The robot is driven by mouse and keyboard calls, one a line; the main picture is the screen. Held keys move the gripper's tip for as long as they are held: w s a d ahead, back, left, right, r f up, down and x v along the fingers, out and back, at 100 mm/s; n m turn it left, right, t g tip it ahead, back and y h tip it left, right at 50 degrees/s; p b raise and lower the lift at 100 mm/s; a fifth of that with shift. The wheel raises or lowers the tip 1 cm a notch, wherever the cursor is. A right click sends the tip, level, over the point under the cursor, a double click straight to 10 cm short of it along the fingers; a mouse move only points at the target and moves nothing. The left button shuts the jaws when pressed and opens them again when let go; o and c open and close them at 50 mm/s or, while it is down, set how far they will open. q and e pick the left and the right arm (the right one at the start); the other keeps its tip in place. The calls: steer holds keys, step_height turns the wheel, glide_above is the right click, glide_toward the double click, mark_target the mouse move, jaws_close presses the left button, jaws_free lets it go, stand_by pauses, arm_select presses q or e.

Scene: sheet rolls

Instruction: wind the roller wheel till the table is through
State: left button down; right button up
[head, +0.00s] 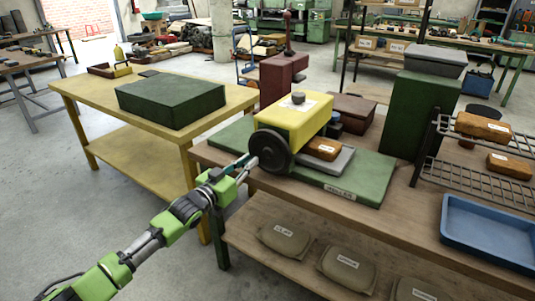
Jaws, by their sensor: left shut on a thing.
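The roller wheel (268,149) is a dark disc on the near-left side of a yellow roller machine (294,117). The machine stands on a green base board (358,190) on the wooden bench. My left gripper (246,164) reaches in from the left and is shut at the wheel's near-left edge, on what looks like its handle. The small sliding table (334,163) is a grey plate at the right of the machine, with an orange-brown labelled block (322,149) on it. How far it runs under the machine is hidden. My right gripper does not show.
A yellow table (210,91) with a dark green block (171,100) stands at the left. A tall green box (421,115), a wire rack (470,172) and a blue tray (492,233) are on the bench's right. Labelled sacks (285,240) lie on the lower shelf.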

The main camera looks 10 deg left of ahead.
mark_target(251, 139)
arm_select(q)
steer(key=shift+w+a+r+p, duration=0.2)
steer(key=shift+a+r+p, duration=0.3)
steer(key=shift+a+r, duration=0.45)
step_height(251, 139, up, 4)
steer(key=p, duration=0.4)
steer(key=shift+w+d+r, duration=0.1)
steer(key=shift+d+r, duration=0.05)
steer(key=shift+r, duration=0.1)
steer(key=c, duration=2.2)
jaws_free()
steer(key=o, duration=1.2)
steer(key=shift+a+f, duration=0.1)
steer(key=shift+a, duration=0.1)
steer(key=shift+c, duration=0.2)
steer(key=shift+o, duration=0.7)
steer(key=shift+d+f, duration=0.1)
steer(key=shift+d, duration=0.25)
